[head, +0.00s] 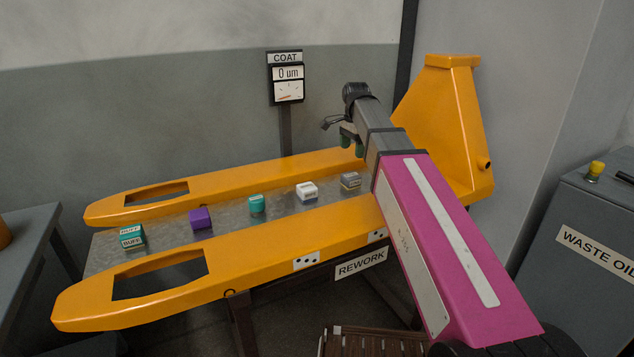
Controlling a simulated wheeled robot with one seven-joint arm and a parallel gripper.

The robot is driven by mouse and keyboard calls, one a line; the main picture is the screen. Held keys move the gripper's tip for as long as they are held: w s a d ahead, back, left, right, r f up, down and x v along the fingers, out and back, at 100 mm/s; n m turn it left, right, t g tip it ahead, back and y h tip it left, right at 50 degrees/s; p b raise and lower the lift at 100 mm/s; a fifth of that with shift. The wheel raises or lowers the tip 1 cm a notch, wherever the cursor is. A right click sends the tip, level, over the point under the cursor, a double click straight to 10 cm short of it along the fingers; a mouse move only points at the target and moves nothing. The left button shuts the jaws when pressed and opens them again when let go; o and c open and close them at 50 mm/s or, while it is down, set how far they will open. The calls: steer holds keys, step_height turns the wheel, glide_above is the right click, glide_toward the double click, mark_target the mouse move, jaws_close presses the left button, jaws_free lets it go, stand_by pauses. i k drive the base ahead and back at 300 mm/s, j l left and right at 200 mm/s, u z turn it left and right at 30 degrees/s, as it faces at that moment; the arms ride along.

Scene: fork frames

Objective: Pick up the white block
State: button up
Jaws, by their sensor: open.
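The white block (307,191) rests on the grey metal plate between two yellow forks, right of the plate's middle. It has a dark marking on its front face and stands apart from its neighbours. My gripper (345,140) is at the end of my arm, above and behind the block and to its right in the picture. Its greenish fingers show near the far fork, partly hidden by the wrist. It is open, with nothing seen between the fingers.
Beside the white block are a grey block (350,181) on the right and a teal block (256,204) on the left. A purple block (200,218) and a green labelled block (132,236) lie farther left. Yellow forks (250,237) border the plate. A gauge post (286,130) stands behind.

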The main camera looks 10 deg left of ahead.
mark_target(307, 192)
steer(key=k+l, duration=0.85)
